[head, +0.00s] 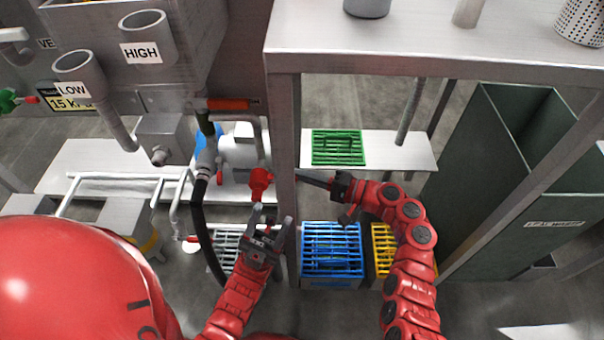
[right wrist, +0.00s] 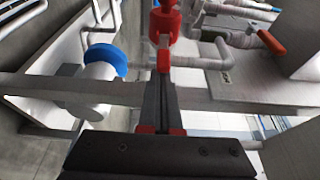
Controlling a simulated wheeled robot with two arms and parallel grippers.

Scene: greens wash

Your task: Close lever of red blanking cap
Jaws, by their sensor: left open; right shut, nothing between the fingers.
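The red blanking cap (head: 260,179) is at the middle of the head view, left of the grey frame post. It also shows at the top of the right wrist view (right wrist: 165,22), where a narrow red part, possibly its lever, points down toward my right fingertips. My right gripper (right wrist: 163,78) is shut and empty, its tips at or very near that red part; contact is unclear. In the head view its fingers reach left and pass behind the post. My left gripper (head: 271,220) is open and empty, just below the cap.
The grey post (head: 285,130) stands between the cap and my right wrist. A black hose (head: 203,225) hangs left of my left gripper. An orange-red handle (head: 228,104) is above the cap. Blue (head: 333,249) and green (head: 338,147) crates are to the right.

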